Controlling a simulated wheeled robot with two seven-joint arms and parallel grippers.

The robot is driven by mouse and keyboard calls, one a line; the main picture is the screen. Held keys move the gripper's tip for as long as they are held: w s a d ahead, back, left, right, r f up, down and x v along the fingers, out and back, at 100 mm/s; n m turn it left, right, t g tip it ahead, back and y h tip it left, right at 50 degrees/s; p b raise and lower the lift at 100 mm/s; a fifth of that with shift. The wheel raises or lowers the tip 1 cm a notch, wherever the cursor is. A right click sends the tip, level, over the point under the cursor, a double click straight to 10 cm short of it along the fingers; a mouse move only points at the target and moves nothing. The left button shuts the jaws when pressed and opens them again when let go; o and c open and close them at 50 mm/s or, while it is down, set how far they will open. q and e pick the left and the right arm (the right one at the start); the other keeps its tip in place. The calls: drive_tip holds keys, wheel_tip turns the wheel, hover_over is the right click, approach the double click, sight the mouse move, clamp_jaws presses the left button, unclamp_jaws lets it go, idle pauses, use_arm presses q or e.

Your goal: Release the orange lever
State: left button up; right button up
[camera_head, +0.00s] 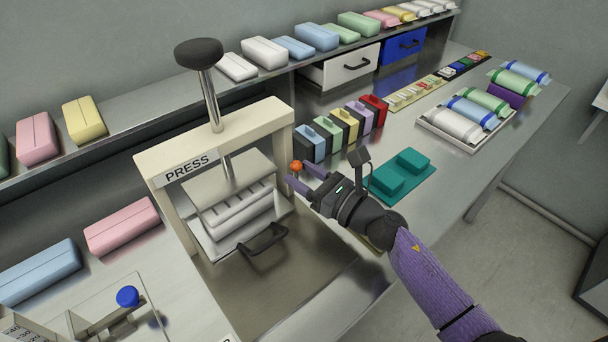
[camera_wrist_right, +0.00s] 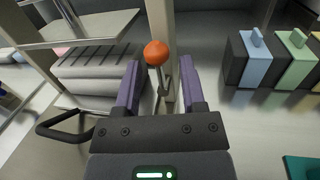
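The orange lever is a round orange knob (camera_head: 296,166) on a thin rod beside the right post of the press (camera_head: 187,167). It also shows in the right wrist view (camera_wrist_right: 156,53), where its rod runs down between the fingers. My right gripper (camera_head: 298,178) is at the lever with its two purple fingers apart, one on each side of the rod. In the right wrist view the open gripper (camera_wrist_right: 160,85) shows a gap on both sides of the rod, with the knob just beyond the fingertips. My left gripper is not in view.
The press drawer with a black handle (camera_head: 263,247) is left of my right gripper. Several coloured blocks (camera_head: 310,143) stand behind it, and a teal tray (camera_head: 405,172) lies to the right. A blue knob (camera_head: 127,296) is at the lower left.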

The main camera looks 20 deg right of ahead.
drive_tip(key=shift+s, duration=0.15)
drive_tip(key=v, duration=0.9)
drive_tip(key=shift+s+d, duration=0.2)
drive_tip(key=shift+s+f, duration=0.1)
